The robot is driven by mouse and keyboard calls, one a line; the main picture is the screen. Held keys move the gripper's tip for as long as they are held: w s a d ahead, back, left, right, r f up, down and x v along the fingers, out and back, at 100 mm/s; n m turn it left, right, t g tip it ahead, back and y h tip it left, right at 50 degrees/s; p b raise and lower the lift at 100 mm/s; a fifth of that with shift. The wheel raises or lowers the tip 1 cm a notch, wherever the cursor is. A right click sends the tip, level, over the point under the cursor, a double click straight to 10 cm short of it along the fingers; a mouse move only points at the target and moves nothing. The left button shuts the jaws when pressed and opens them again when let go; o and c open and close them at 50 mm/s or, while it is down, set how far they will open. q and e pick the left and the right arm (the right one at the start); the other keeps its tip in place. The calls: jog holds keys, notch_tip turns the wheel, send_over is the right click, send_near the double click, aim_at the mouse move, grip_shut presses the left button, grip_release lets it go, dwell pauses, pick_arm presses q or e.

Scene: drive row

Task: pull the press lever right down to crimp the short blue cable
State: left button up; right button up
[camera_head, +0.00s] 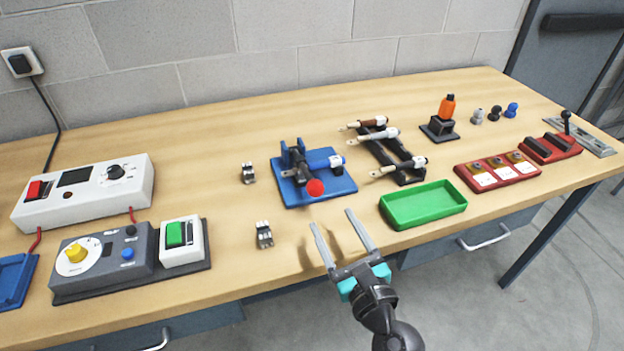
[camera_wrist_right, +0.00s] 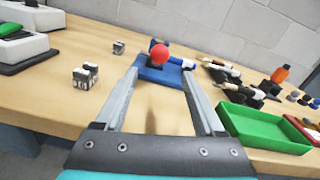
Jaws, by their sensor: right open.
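The blue press (camera_head: 335,190) stands in the middle of the bench. Its lever ends in a red ball knob (camera_head: 315,187), which sticks out toward the front edge. The knob also shows in the right wrist view (camera_wrist_right: 159,54), between and beyond the fingers. A short blue-and-white cable end (camera_head: 337,161) lies at the right side of the press. My right gripper (camera_head: 338,232) is open and empty, in front of the press near the bench's front edge, its fingers pointing at the press and apart from the knob. My left gripper is not in view.
A green tray (camera_head: 424,207) is right of my right gripper. A black rack (camera_head: 392,155) with several cable ends stands behind it. Small grey connectors (camera_head: 264,235) lie left of the press. A white power unit (camera_head: 85,192) is at left. The bench directly before the press is clear.

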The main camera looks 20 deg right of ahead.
aim_at(312, 180)
jog(key=w, duration=1.2)
jog(key=shift+w+a, duration=0.15)
jog(key=shift+a, duration=0.25)
grip_shut()
dwell(0.9)
